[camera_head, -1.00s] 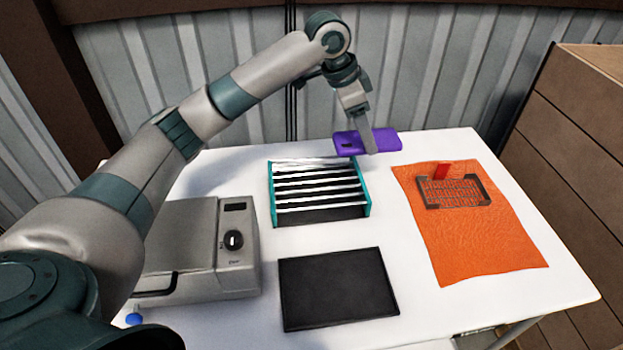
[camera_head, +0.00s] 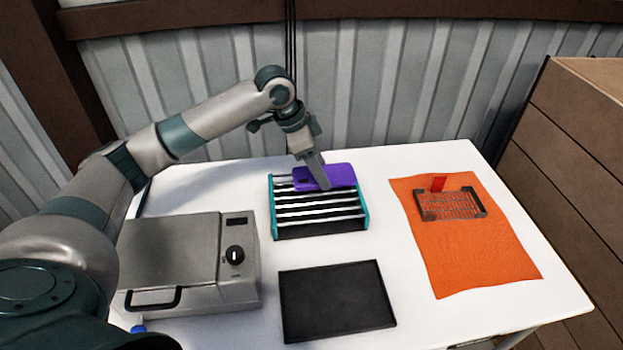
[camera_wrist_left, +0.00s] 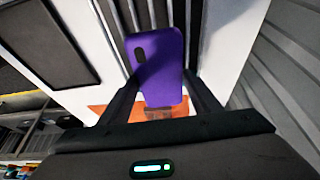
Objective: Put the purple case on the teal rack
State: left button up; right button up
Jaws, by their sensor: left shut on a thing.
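The purple case (camera_head: 338,176) is a flat slab with a dark camera cutout at one end. My left gripper (camera_head: 322,181) is shut on it and holds it over the far end of the teal rack. The case also shows between the fingers in the left wrist view (camera_wrist_left: 160,65). The teal rack (camera_head: 364,207) has teal side walls and several white bars across it. The case hides part of the rack's far bars; whether it touches them I cannot tell. My right gripper does not show.
A grey appliance (camera_head: 170,250) with a knob stands left of the rack. A black tray (camera_head: 337,300) lies in front of it. An orange cloth (camera_head: 470,250) with a dark mesh basket (camera_head: 450,204) and a red piece (camera_head: 438,183) is at the right. White table shows between them.

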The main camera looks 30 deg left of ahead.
aim_at(307, 175)
pick_arm(q)
jog(key=shift+s+a+f, duration=0.5)
jog(key=shift+a+f, duration=0.1)
jog(key=shift+a, duration=0.2)
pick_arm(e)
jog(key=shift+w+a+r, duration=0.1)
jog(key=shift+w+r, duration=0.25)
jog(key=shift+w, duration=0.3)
pick_arm(q)
notch_tip(307, 175, down, 4)
jog(key=shift+r+p, duration=0.25)
jog(key=shift+p, duration=0.65)
jog(key=shift+f, duration=0.25)
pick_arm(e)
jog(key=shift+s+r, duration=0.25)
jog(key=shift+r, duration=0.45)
pick_arm(q)
jog(key=o, duration=1)
jog(key=shift+f, duration=0.15)
